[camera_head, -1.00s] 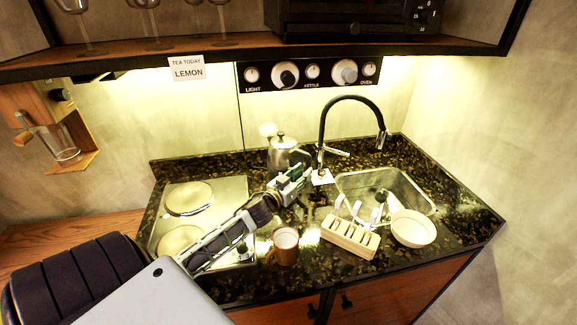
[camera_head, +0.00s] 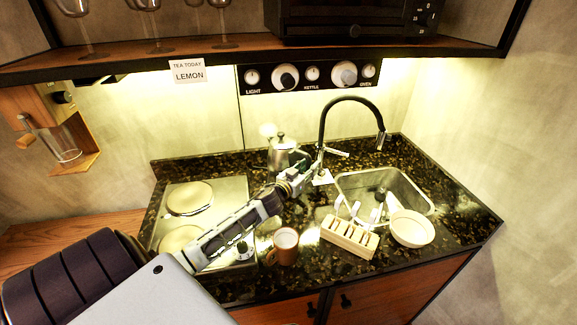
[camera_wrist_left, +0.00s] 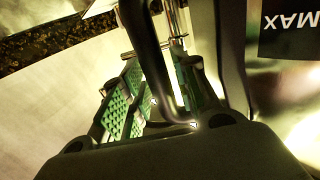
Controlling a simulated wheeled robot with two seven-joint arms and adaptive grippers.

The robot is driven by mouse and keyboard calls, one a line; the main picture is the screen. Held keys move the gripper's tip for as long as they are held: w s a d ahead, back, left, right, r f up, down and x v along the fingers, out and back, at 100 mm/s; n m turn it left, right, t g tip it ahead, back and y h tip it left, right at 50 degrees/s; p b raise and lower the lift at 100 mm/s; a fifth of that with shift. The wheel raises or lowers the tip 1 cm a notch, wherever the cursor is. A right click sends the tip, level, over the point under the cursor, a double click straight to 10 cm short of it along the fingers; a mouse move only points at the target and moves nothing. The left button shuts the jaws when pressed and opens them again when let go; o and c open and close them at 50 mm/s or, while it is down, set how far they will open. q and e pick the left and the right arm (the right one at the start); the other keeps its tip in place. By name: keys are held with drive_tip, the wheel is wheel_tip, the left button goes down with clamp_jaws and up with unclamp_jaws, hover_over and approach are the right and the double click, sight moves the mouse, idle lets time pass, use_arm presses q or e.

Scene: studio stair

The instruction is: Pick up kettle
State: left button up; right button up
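The silver kettle (camera_head: 281,154) stands upright at the back of the dark counter, beside the hob. My left gripper (camera_head: 304,166) is at the kettle's right side, at handle height, and partly covers it in the head view. In the left wrist view, the kettle's metal body (camera_wrist_left: 285,95) with a dark "MAX" mark fills the right side. Its dark handle (camera_wrist_left: 152,60) lies between the green-padded fingers of my left gripper (camera_wrist_left: 160,85), which look apart. Whether a pad touches the handle is hard to see. My right gripper is not in view.
A brown mug (camera_head: 285,247), a wooden rack (camera_head: 350,238) and a white bowl (camera_head: 411,228) stand in front. The black faucet (camera_head: 323,130) rises close to the right of my left gripper. The sink (camera_head: 420,195) is at the right. A shelf (camera_head: 200,57) hangs above.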

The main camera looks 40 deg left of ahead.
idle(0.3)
use_arm(q)
clamp_jaws()
idle(0.3)
drive_tip(key=shift+r, duration=0.15)
